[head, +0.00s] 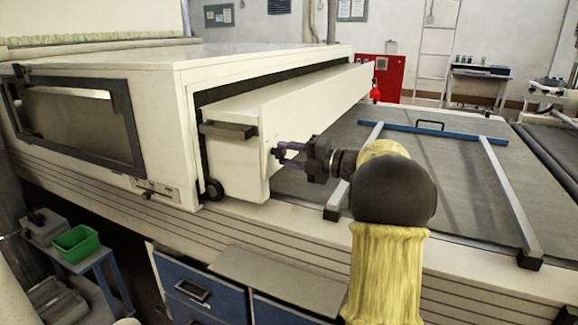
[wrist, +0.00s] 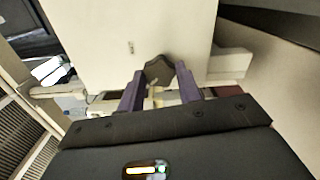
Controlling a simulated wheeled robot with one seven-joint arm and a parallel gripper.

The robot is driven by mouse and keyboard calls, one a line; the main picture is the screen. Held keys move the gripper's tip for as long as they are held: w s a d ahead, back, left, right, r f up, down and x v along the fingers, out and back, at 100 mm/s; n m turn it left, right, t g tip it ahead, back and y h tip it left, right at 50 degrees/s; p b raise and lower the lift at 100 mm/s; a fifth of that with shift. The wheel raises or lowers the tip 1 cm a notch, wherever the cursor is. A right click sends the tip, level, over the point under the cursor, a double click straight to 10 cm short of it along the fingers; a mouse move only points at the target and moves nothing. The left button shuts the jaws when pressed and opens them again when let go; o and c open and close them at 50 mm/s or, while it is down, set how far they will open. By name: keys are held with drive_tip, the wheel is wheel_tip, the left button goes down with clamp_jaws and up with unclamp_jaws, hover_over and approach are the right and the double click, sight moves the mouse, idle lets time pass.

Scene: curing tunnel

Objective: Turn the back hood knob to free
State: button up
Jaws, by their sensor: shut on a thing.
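The hood (head: 240,150) is a long cream-white box with an angled end, standing at the mouth of the larger white housing. Its knob (wrist: 159,68) is dark and shows in the wrist view against the pale hood wall. In the head view the knob is mostly hidden by the fingers. My gripper (head: 283,152) reaches the hood's near right side from the right. In the wrist view its two purple fingers (wrist: 160,80) stand on either side of the knob and are shut on it. A small slot-like mark (wrist: 131,47) shows on the wall near the knob.
A dark belt (head: 390,140) runs to the right of the hood. A frame with a blue bar (head: 440,131) and grey rails stands over it. Blue drawers (head: 202,297) lie below the front edge.

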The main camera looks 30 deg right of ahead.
drive_tip(key=shift+f, duration=0.1)
idle(0.4)
drive_tip(key=o, duration=1)
drive_tip(key=shift+s+d, duration=0.1)
drive_tip(key=v, duration=1.7)
drive_tip(key=shift+s+p, duration=0.1)
drive_tip(key=shift+p, duration=0.3)
